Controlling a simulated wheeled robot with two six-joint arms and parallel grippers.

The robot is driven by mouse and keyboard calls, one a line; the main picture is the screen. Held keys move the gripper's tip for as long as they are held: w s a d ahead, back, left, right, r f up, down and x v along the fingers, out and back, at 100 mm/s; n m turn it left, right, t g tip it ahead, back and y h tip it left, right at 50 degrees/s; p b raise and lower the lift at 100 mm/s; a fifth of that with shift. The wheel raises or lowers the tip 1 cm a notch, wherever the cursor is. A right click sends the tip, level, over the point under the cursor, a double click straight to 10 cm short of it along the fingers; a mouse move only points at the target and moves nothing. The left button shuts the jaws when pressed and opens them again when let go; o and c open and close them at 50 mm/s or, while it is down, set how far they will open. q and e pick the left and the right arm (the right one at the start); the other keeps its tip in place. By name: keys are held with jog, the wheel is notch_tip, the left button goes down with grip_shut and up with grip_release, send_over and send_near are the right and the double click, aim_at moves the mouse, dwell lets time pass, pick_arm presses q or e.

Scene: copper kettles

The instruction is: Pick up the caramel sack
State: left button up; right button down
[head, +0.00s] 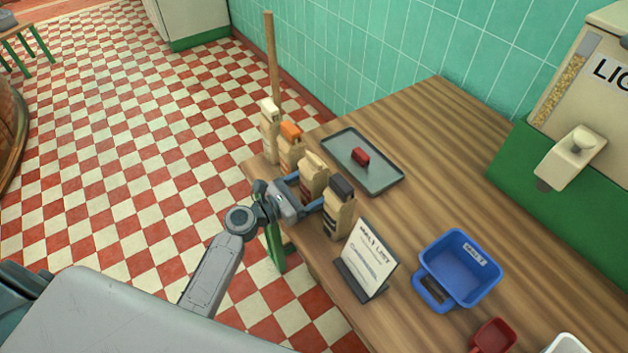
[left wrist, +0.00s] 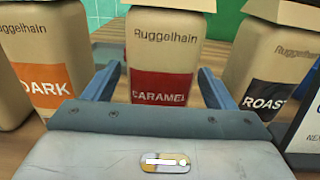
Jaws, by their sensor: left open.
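The caramel sack (head: 314,172) is a tan paper sack standing upright on the wooden counter, third in a row of sacks. In the left wrist view the caramel sack (left wrist: 160,45) shows a red CARAMEL label and stands straight ahead. My left gripper (head: 308,190) is open, with one finger on each side of the sack low on its body. In the left wrist view small gaps seem to show beside the sack; I cannot tell whether either finger touches it. My right gripper is not in view.
The orange-labelled DARK sack (left wrist: 45,65) and the black-labelled ROAST sack (left wrist: 270,60) stand close on either side. A pale-topped sack (head: 270,135) ends the row. A grey tray (head: 385,180) lies behind; a sign (head: 369,258) and blue bin (head: 480,290) are to the right.

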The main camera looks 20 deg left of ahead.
pick_arm(q)
jog(key=shift+x, duration=1.3)
jog(key=c, duration=1.2)
